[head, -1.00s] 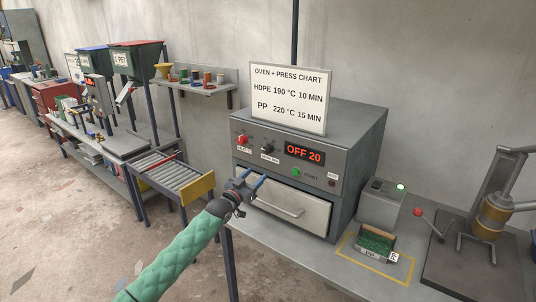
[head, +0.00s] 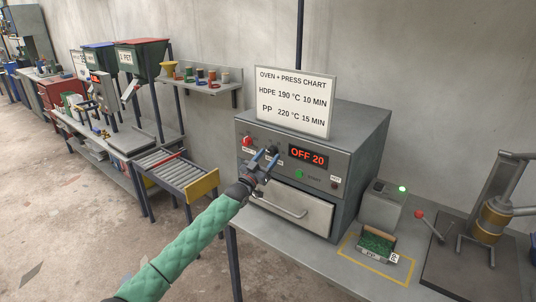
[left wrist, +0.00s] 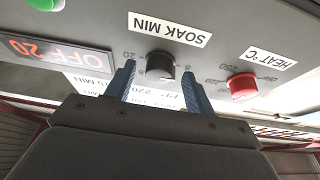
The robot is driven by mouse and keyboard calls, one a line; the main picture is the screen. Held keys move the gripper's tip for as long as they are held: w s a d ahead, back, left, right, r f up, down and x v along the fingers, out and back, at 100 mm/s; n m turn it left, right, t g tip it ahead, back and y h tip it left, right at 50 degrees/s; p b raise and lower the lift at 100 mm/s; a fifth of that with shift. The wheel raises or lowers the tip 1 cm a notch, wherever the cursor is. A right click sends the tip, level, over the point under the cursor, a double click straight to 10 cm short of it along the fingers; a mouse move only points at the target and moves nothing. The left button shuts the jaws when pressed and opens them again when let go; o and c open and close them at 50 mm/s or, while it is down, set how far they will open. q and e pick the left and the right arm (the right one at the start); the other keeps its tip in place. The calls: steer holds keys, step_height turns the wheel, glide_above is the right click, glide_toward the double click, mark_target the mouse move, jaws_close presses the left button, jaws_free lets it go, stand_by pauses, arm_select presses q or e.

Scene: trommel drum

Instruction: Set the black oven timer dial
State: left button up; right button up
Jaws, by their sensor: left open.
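In the head view the dial (head: 272,151) shows just above my left gripper (head: 265,160). My left gripper is open, and its two blue fingers (left wrist: 160,85) point at the panel, one on each side of the dial in the picture. I see gaps between the fingers and the dial. The display (head: 308,157) reads "OFF 20". My right gripper is not in view.
The red heat dial (left wrist: 242,87) is beside the black one. A green start button (head: 299,174) is below the display. The chart sign (head: 291,100) stands on the oven (head: 365,140). A tray of green flakes (head: 376,244) lies on the bench.

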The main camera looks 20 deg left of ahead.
arm_select(q)
steer(key=shift+w+d+r, duration=0.1)
steer(key=shift+w+r, duration=0.05)
steer(key=shift+w, duration=0.1)
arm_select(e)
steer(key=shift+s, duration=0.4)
arm_select(q)
steer(key=shift+c, duration=0.2)
steer(key=c, duration=0.9)
steer(key=shift+c, duration=0.2)
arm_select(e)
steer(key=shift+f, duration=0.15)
